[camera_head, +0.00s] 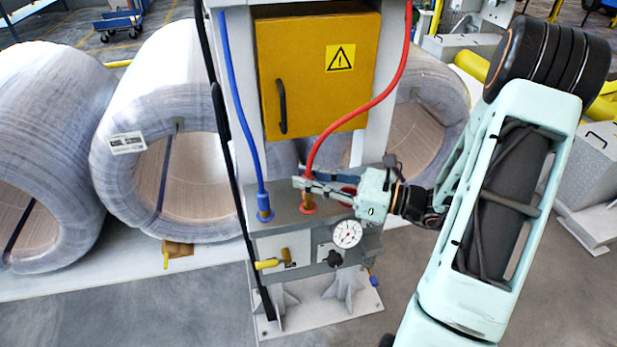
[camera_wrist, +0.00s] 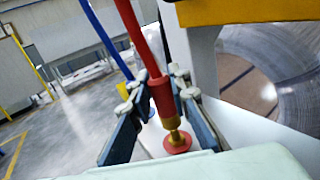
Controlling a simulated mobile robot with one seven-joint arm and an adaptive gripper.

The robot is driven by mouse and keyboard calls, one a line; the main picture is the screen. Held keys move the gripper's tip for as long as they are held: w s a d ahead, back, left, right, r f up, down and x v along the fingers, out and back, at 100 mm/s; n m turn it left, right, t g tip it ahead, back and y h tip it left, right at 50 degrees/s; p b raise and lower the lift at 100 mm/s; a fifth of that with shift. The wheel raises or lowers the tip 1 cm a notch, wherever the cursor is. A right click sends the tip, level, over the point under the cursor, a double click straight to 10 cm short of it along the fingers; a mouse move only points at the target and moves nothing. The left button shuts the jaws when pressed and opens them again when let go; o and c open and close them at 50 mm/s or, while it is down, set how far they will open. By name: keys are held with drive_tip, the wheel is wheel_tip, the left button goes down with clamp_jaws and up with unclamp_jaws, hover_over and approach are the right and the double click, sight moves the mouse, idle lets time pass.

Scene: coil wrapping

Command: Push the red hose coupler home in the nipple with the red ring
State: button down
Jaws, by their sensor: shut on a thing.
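The red hose coupler (camera_wrist: 163,97) is a red sleeve with a brass collar at its lower end, on the end of the red hose. My gripper (camera_wrist: 160,84) is shut on it, with one finger on each side, in the wrist view. Just below the collar stands the brass nipple (camera_wrist: 175,137) with the red ring (camera_wrist: 178,145) at its foot. The coupler is lined up above the nipple, close to or on its top; I cannot tell how far it is on. In the head view my gripper (camera_head: 304,184) reaches in from the right and hides most of the coupler above the red ring (camera_head: 308,209).
The blue hose coupler (camera_head: 263,199) stands just left on the same grey block. The red hose (camera_head: 372,105) arcs down past the yellow cabinet (camera_head: 310,65). A pressure gauge (camera_head: 347,233) and a yellow-handled valve (camera_head: 268,264) sit on the front. Wrapped coils (camera_head: 120,170) lie behind.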

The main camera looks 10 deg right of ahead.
drive_tip(key=shift+f+b, duration=0.8)
drive_tip(key=shift+f, duration=0.55)
drive_tip(key=c, duration=1.7)
unclamp_jaws()
drive_tip(key=shift+c, duration=0.2)
drive_tip(key=v, duration=1.2)
